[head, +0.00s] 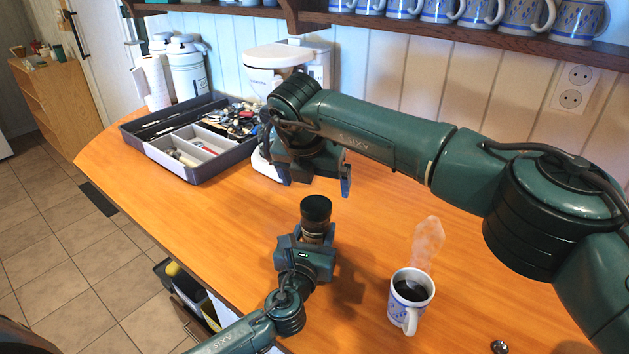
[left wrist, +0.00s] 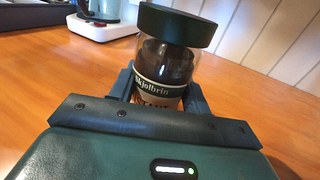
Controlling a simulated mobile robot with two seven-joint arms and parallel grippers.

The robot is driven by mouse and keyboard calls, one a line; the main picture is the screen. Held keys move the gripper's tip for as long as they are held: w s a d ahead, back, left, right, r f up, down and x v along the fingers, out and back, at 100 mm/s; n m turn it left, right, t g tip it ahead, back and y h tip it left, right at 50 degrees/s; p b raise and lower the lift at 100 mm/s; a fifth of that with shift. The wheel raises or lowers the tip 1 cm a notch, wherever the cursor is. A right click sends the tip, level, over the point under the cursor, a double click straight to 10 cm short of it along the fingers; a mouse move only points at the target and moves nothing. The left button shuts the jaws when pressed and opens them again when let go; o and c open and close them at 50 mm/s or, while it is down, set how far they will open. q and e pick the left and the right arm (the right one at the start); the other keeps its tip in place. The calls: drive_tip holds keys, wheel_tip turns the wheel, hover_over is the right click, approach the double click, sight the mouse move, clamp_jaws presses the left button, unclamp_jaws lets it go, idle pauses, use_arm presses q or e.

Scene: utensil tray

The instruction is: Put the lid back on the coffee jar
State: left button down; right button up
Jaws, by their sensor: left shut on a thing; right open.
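The coffee jar (left wrist: 165,75) is a clear glass jar with dark contents and a label. It also shows in the head view (head: 315,236). My left gripper (head: 308,240) is shut around the jar's lower part. The dark green lid (left wrist: 178,25) is on top of the jar, and it shows as a dark round cap in the head view (head: 316,207). I cannot tell whether it is fully seated. My right gripper (head: 316,186) is open and empty, above and beyond the jar, apart from the lid.
A steaming blue-and-white mug (head: 410,294) of dark drink stands on the wooden counter (head: 235,235) right of the jar. A grey utensil tray (head: 190,178) and a white coffee machine (head: 275,60) stand at the back. A small shiny object (head: 499,346) lies front right.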

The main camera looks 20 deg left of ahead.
drive_tip(key=shift+o, duration=0.6)
drive_tip(key=shift+s+r, duration=0.1)
drive_tip(key=shift+r, duration=0.3)
drive_tip(key=v, duration=1.1)
use_arm(q)
drive_tip(key=c, duration=0.6)
unclamp_jaws()
drive_tip(key=shift+s, duration=0.1)
